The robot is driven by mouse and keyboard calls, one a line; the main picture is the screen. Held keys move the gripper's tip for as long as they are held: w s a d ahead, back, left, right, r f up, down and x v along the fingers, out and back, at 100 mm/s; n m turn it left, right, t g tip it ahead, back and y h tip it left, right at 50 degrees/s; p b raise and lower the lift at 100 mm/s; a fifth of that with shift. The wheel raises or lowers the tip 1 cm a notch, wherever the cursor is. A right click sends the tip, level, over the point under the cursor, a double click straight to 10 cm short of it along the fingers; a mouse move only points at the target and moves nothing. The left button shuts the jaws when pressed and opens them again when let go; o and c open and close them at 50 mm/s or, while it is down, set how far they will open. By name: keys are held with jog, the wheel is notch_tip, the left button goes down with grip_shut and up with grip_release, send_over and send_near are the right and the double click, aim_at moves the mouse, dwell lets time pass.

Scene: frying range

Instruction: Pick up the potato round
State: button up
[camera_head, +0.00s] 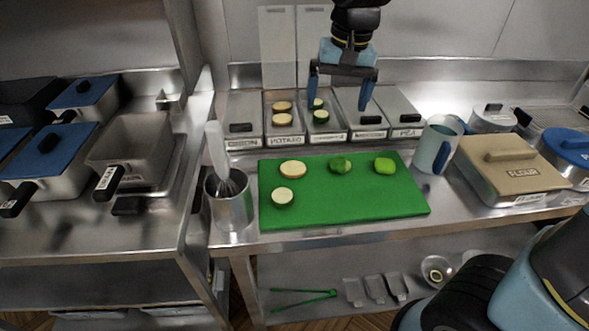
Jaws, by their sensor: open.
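A pale potato round (292,169) with a thin brown rim lies flat on the green cutting board (345,200), near its back left. Two similar pale rounds (283,112) lie in the bin labelled potato behind the board. My gripper (335,106) is open and empty, fingers pointing down, over the row of bins. It is behind and to the right of the potato round on the board. How high it hangs above the bins is hard to tell.
A green-rimmed round (283,196) and two green pieces (340,165) (385,165) share the board. Green-rimmed rounds (321,117) lie in the bin beside the potato bin. A whisk pot (229,210) stands left; a jug (433,146) and flour box (508,170) stand right.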

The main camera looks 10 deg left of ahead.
jog(key=h, duration=0.1)
send_over(293, 166)
notch_tip(293, 166, down, 4)
jog(key=shift+n+g, duration=0.3)
jog(key=shift+g, duration=0.1)
notch_tip(293, 166, down, 14)
jog(key=shift+r, duration=0.1)
jog(key=shift+s, duration=0.1)
jog(key=shift+c, duration=0.4)
jog(key=c, duration=0.8)
jog(key=shift+r, duration=0.15)
